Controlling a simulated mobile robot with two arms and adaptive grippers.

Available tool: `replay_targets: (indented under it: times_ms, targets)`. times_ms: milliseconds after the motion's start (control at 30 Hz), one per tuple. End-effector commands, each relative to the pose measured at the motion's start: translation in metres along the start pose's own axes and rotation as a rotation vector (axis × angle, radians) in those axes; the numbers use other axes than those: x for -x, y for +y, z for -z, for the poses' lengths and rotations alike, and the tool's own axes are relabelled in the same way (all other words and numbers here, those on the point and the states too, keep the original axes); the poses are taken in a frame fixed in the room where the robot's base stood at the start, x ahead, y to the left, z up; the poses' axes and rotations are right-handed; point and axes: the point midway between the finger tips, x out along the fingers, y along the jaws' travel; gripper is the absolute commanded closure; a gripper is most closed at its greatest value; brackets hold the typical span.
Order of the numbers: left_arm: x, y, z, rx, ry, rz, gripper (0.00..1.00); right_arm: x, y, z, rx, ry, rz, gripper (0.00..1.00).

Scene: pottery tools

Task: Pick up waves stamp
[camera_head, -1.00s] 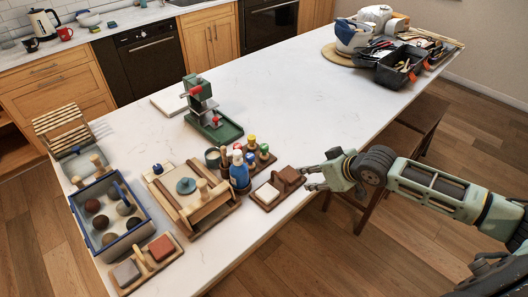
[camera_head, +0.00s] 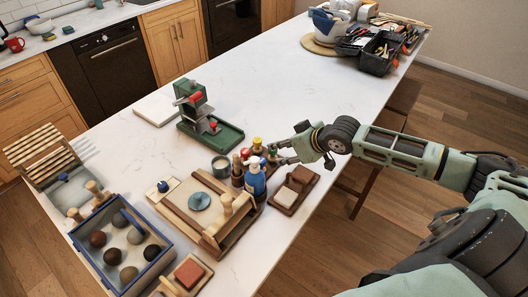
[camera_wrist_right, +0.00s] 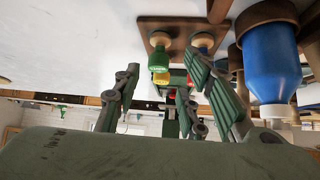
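Several small stamps with coloured tops (camera_head: 257,145), yellow, green and red among them, stand together on a small wooden rack. I cannot tell which one bears waves. In the right wrist view a green-topped stamp (camera_wrist_right: 159,60) shows on the wooden rack (camera_wrist_right: 180,25), with yellow and red ones close by. My right gripper (camera_head: 276,154) is at the right side of this rack in the head view. Its fingers (camera_wrist_right: 165,85) are spread, with nothing held between them. Whether they touch a stamp cannot be told. My left gripper is not in view.
A blue bottle (camera_head: 256,180) stands close to the stamps; it is large in the right wrist view (camera_wrist_right: 268,65). A grey cup (camera_head: 221,167), a green press (camera_head: 205,122) and a wooden tray with a block (camera_head: 297,188) are near.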

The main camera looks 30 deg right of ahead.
Motion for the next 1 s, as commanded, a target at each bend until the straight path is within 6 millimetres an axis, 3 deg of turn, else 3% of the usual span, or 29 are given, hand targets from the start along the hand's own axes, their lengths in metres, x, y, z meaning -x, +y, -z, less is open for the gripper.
replay_targets:
  times_ms: [333,600,900,1000]
  targets:
    - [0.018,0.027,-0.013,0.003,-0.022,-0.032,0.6,-0.032,0.001,0.005,-0.003,0.001,0.003,0.62]
    - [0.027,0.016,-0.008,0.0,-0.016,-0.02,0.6,-0.064,0.003,0.004,0.0,0.0,0.001,0.62]
    - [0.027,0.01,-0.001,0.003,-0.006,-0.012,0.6,-0.069,0.003,0.003,0.002,-0.001,0.001,0.62]
    - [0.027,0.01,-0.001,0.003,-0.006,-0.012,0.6,-0.069,0.004,0.003,0.002,-0.001,0.001,0.69]
